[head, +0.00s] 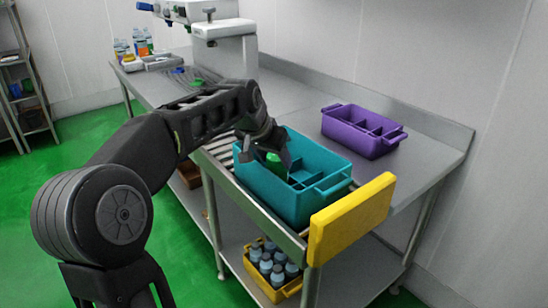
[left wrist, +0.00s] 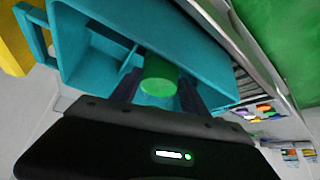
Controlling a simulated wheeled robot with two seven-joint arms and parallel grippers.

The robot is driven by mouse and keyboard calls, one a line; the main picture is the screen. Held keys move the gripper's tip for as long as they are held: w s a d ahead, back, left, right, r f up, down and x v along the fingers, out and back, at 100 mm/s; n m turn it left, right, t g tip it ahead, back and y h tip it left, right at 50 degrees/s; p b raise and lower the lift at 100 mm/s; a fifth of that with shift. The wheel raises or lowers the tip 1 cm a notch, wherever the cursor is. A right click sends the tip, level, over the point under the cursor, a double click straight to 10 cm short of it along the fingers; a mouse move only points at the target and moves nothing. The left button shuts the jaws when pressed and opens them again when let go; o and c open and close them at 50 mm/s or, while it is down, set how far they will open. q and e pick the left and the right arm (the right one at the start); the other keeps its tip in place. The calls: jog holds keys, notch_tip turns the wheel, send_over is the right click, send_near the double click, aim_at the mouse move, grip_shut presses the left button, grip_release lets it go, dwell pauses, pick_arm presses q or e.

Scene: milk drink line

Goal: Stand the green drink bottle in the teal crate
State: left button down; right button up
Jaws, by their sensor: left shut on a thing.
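The teal crate (head: 317,203) stands on the roller conveyor at the bench front, against the yellow end stop. It has divided compartments, and in the left wrist view its wall (left wrist: 85,50) fills the upper left. The green drink bottle (head: 274,163) is at the crate's left part. My left gripper (head: 268,150) is shut on the bottle, whose round green end (left wrist: 159,82) shows between the fingers in the left wrist view. The bottle's lower part is hidden by the crate, so I cannot tell whether it touches the floor. My right gripper is not in view.
A purple crate (head: 366,145) stands on the bench behind the teal one. The yellow end stop (head: 350,217) closes the conveyor. A yellow crate of bottles (head: 262,283) is on the lower shelf. Several bottles (head: 142,43) stand at the far left.

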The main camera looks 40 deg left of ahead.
pick_arm(q)
jog(key=shift+f, duration=0.1)
jog(key=c, duration=0.6)
grip_release()
jog(key=shift+o, duration=0.2)
jog(key=shift+s+r, duration=0.2)
jog(key=shift+r, duration=0.4)
jog(key=v, duration=1.1)
jog(key=shift+p, duration=0.35)
